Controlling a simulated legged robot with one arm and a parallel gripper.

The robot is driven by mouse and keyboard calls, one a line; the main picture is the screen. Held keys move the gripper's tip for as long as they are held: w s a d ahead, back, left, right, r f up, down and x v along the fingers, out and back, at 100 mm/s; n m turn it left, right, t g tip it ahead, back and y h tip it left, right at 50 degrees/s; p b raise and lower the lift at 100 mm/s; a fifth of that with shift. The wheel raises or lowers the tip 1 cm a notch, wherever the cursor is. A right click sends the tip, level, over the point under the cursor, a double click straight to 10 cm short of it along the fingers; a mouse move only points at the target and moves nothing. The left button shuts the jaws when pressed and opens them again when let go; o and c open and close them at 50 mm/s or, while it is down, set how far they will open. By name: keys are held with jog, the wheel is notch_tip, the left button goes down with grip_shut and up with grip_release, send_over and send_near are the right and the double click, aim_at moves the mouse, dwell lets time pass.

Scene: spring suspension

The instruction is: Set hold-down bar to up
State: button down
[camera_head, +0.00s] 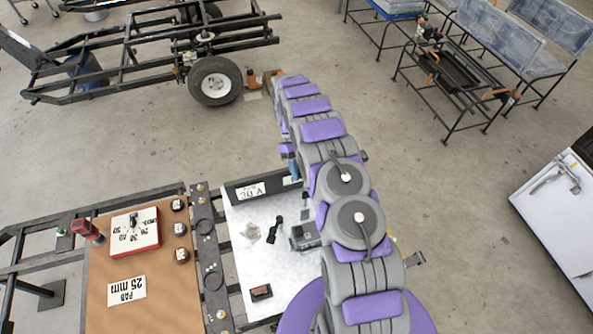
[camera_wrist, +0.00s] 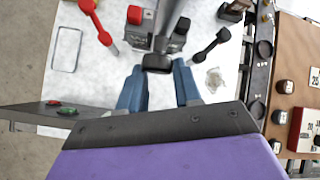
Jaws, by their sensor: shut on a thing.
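The black hold-down bar (camera_wrist: 166,22) runs from a grey base block (camera_wrist: 178,42) toward the camera in the wrist view and ends in a dark block. My gripper (camera_wrist: 158,68) has its blue fingers on either side of this end and is shut on it. The bar's exact tilt is hard to tell. In the head view my arm hides most of the bar and gripper; part of the base (camera_head: 304,237) shows on the white table.
A red-handled lever (camera_wrist: 100,25) and a black-handled lever (camera_wrist: 208,48) flank the base. The white table (camera_head: 245,275) also carries a small brown block (camera_head: 261,292). A brown board (camera_head: 150,310) with a red-edged dial (camera_head: 135,238) stands to the left.

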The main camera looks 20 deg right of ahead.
jog(key=c, duration=1.2)
grip_release()
jog(key=shift+d, duration=0.3)
jog(key=shift+c, duration=0.2)
jog(key=o, duration=0.5)
jog(key=shift+d, duration=0.4)
jog(key=shift+c, duration=0.2)
